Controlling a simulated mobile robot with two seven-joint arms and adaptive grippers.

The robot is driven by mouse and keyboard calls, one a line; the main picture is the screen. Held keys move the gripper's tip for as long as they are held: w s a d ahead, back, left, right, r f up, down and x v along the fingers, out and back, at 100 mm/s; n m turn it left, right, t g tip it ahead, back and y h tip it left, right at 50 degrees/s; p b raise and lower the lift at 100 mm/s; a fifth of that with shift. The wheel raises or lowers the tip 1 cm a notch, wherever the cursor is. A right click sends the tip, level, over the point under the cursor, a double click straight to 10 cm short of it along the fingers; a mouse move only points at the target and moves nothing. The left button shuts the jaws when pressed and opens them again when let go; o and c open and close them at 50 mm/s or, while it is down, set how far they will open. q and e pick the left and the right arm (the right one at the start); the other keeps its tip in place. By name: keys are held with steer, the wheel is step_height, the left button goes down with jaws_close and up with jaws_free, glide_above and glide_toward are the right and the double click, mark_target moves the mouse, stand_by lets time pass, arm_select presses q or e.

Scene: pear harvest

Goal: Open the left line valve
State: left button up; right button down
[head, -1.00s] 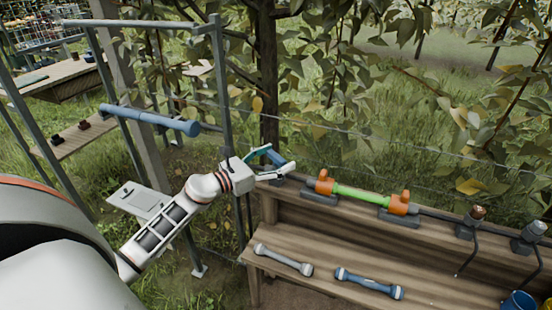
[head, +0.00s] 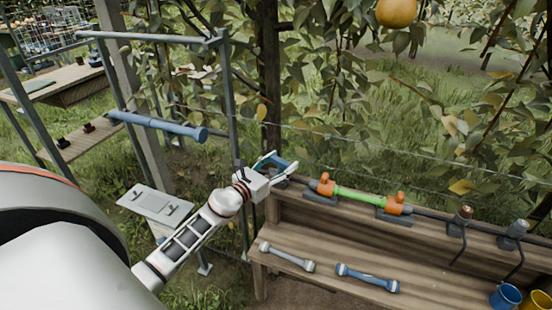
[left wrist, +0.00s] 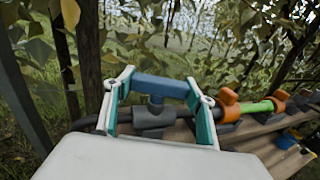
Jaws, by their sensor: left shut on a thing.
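The left line valve has a blue bar handle (left wrist: 160,86) on a short blue stem above a dark grey body (left wrist: 153,122), at the left end of the black line. My left gripper (left wrist: 163,92) is shut on the handle, one teal-lined finger at each end of the bar. In the head view, my left gripper (head: 281,167) is at the left end of the wooden bench, and the blue handle (head: 279,162) shows partly between its fingers. The exact turn of the handle is hard to tell there. My right gripper is not in view.
A green pipe (head: 358,196) with orange valves lies right of the gripper. A grey bar (head: 288,257) and a blue bar (head: 368,278) lie on the lower bench (head: 330,262). A metal frame with a blue roller (head: 160,126) stands left. A pear (head: 396,12) hangs above.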

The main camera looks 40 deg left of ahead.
arm_select(q)
steer(key=n+y+p, duration=0.1)
steer(key=r+n+y+p, duration=0.1)
steer(key=y, duration=0.1)
steer(key=shift+w+y+p, duration=0.1)
steer(key=shift+y+p, duration=0.2)
steer(key=shift+p, duration=0.05)
steer(key=shift+a+f+n+g+y+p, duration=0.1)
steer(key=shift+f+n+g+y+p, duration=0.2)
steer(key=shift+n+y+p, duration=0.55)
steer(key=shift+y, duration=0.45)
steer(key=o, duration=1.1)
steer(key=shift+c, duration=0.2)
steer(key=shift+o, duration=0.3)
steer(key=shift+f, duration=0.15)
steer(key=v, duration=1.2)
